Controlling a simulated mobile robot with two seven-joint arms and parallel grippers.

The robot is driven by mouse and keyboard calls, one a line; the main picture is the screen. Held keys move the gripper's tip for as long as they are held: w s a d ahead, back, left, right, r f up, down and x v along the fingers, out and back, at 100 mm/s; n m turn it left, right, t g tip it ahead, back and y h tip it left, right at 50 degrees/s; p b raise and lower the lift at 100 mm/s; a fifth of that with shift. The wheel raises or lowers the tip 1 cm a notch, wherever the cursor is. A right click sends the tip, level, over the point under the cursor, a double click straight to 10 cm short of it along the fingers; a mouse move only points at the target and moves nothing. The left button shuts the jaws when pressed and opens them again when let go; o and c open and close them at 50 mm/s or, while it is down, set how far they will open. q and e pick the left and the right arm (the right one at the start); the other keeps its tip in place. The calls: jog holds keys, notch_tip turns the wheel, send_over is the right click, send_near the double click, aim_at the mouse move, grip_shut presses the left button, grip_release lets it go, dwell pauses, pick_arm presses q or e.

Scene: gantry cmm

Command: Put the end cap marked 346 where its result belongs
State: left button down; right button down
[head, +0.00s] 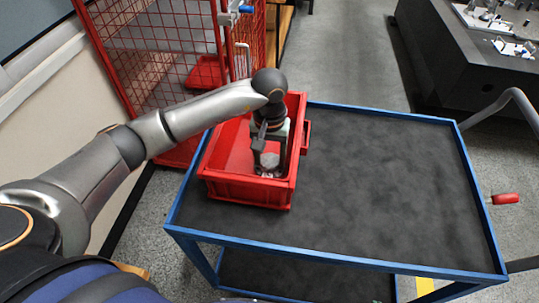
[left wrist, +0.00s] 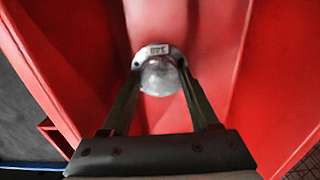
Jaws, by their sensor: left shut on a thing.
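The end cap (left wrist: 159,76) is a round silver-grey metal part with a small white label on its flange. The label carries dark digits, too small to read surely. My left gripper (head: 267,168) points down inside the red bin (head: 228,190), and its fingers are shut on the end cap in the left wrist view. In the head view the cap shows as a pale grey shape (head: 269,161) between the fingers, low in the bin. I cannot tell whether it touches the bin floor. My right gripper is not in view.
The bin stands on the far left of a blue-framed cart (head: 380,190) with a bare dark top. A red mesh cage (head: 150,60) with a red tray (head: 205,73) stands behind. A dark machine table (head: 450,60) with small parts is at the far right.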

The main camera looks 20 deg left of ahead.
aim_at(270, 161)
pick_arm(q)
jog(key=shift+f, duration=0.15)
jog(key=shift+c, duration=0.7)
grip_release()
notch_tip(270, 161, up, 12)
jog(key=shift+r+b, duration=0.2)
jog(key=shift+b, duration=0.25)
